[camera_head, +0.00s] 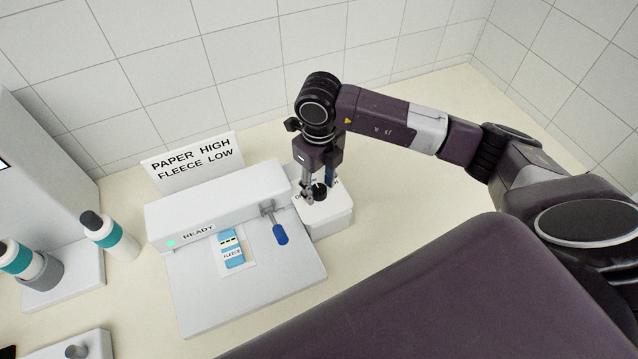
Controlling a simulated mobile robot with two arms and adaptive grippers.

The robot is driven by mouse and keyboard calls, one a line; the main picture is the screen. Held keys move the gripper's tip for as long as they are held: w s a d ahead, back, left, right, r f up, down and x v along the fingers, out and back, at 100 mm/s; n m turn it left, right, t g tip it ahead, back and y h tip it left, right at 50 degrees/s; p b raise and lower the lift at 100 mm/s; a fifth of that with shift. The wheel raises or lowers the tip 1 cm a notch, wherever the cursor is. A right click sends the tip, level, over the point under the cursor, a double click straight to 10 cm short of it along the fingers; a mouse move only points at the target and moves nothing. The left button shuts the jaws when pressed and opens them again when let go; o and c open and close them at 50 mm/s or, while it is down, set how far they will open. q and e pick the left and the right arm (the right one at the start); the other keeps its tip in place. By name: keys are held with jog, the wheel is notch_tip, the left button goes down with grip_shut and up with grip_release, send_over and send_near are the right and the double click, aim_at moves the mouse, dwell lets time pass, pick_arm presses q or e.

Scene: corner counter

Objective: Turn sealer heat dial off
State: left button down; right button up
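The sealer (240,290) is a white machine with a flat bed and a raised back bar marked READY, with a green light at its left end. A small black dial (320,191) sits on a white box at the sealer's right end, with dark lettering around it partly hidden. My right gripper (319,188) points down over the box, its two fingers apart on either side of the dial. I cannot tell whether they press on it or which way the dial is set. A blue-handled lever (280,233) lies at the right of the bed. My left gripper is not in view.
A blue FLEECE packet (231,248) lies on the bed. A sign (193,161) reading PAPER HIGH, FLEECE LOW stands behind. A teal-banded bottle (110,237) and another (17,260) in a grey holder stand left. Counter (415,150) behind my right arm is clear.

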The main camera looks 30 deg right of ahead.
jog(key=c, duration=0.9)
jog(key=shift+w+f+n+b, duration=0.15)
jog(key=shift+n+b, duration=0.15)
jog(key=shift+b, duration=0.3)
jog(key=n+b, duration=1)
jog(key=b, duration=0.4)
jog(key=shift+f+n, duration=0.1)
jog(key=shift+n, duration=0.3)
pick_arm(q)
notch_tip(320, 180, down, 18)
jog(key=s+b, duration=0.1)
jog(key=b, duration=0.1)
jog(key=shift+b, duration=0.4)
pick_arm(e)
jog(key=shift+r+n, duration=0.2)
jog(key=shift+n, duration=1.1)
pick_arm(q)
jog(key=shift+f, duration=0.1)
pick_arm(e)
jog(key=o, duration=1.1)
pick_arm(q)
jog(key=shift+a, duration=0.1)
pick_arm(e)
jog(key=shift+o, duration=0.2)
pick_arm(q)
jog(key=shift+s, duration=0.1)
pick_arm(e)
jog(key=shift+r, duration=0.15)
